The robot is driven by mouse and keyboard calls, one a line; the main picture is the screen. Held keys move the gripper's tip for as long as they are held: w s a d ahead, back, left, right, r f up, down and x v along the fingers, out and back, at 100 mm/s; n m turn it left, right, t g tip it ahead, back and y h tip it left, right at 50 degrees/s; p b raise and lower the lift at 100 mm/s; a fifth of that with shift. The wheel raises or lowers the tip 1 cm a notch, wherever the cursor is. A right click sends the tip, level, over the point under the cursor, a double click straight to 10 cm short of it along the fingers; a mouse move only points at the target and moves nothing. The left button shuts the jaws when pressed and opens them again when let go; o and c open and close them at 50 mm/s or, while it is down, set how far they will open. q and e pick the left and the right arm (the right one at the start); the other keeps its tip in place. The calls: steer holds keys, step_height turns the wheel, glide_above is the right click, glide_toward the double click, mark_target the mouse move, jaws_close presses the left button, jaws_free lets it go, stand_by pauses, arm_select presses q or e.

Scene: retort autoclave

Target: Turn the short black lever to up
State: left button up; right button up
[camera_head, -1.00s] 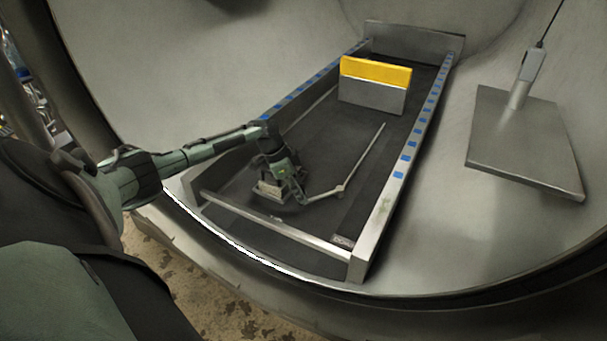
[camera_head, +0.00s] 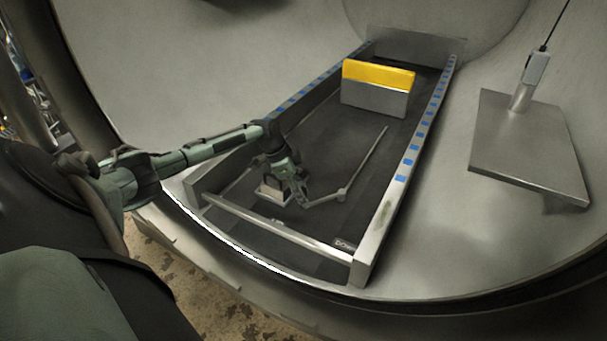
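My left arm reaches in from the left over a long dark tray (camera_head: 362,232) inside a round metal chamber. My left gripper (camera_head: 284,198) points down, low over the near left part of the tray floor. Its fingers are small and dark against the floor, so I cannot tell whether they are open or shut. I cannot make out the short black lever for certain; it may be hidden by the gripper. A thin grey bent rod (camera_head: 365,158) runs from beside the gripper toward the back. A small label (camera_head: 345,243), seemingly "DOWN", lies on the floor near the front bar. My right gripper is out of view.
A yellow-topped grey block (camera_head: 376,100) stands at the tray's back. Side rails with blue marks (camera_head: 413,148) and a front bar (camera_head: 280,228) edge the tray. A square metal plate on a post (camera_head: 530,150) is at the right.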

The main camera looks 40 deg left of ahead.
arm_select(q)
steer(key=v, duration=1.1)
